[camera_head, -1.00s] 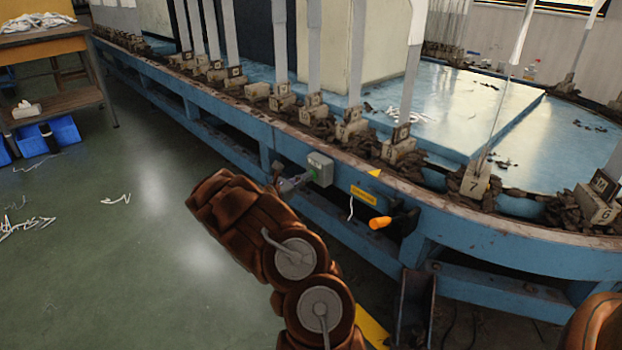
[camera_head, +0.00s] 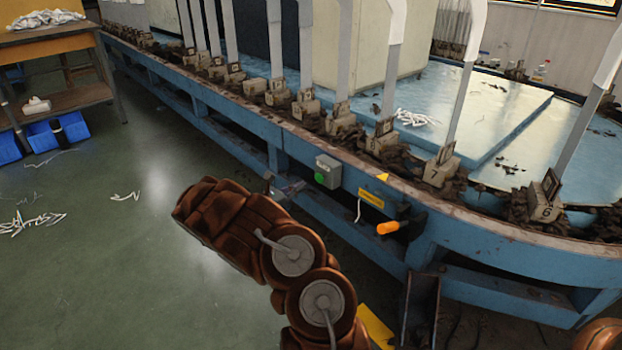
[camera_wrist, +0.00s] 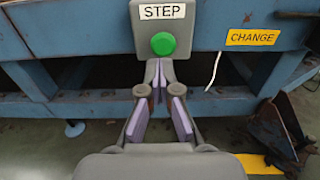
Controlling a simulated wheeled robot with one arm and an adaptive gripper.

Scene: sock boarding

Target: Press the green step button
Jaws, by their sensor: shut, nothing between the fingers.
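The green step button (camera_head: 319,178) sits low on the front of a grey box (camera_head: 331,164) on the blue table frame. In the wrist view the round button (camera_wrist: 163,43) is whole and clear, under a white label reading STEP (camera_wrist: 162,12). My gripper (camera_head: 301,186) is shut and empty, just left of the box in the head view, with a small gap between them. In the wrist view my gripper's closed tips (camera_wrist: 158,66) point up at the box, right below the button. Their exact distance from it is hard to tell.
A yellow CHANGE label (camera_wrist: 253,37) and a hanging white wire (camera_wrist: 214,69) are right of the button. An orange handle (camera_head: 388,228) juts out further right. Numbered blocks with upright boards, such as block 7 (camera_head: 436,176), line the table rim. Green floor (camera_head: 130,240) at left is mostly open.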

